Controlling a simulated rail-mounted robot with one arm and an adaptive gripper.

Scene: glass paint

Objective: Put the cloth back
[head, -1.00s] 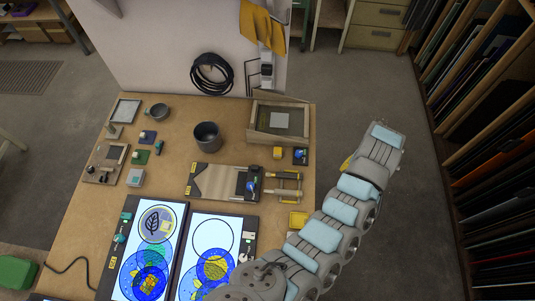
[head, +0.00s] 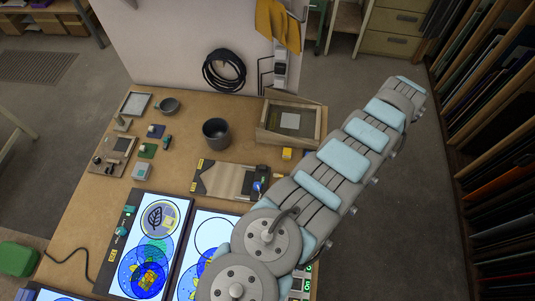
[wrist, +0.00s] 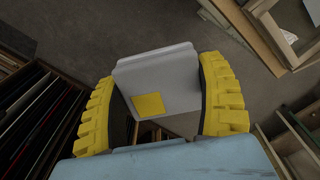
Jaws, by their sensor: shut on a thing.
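In the wrist view, my gripper (wrist: 160,75) has its two yellow ridged fingers shut on a pale grey, flat-faced thing (wrist: 158,68) with a yellow square on it. I cannot tell whether this is a cloth. The floor lies below it. In the head view my arm reaches to the upper right, past the table's right edge, and hides my gripper. A yellow cloth (head: 277,25) hangs on the upright white panel at the back.
The wooden table (head: 185,128) holds a dark pot (head: 216,133), a wooden frame tray (head: 291,122) and lit panels (head: 150,240). A black cable coil (head: 224,71) hangs on the panel. A rack of sheets (head: 490,150) stands at right, with open floor before it.

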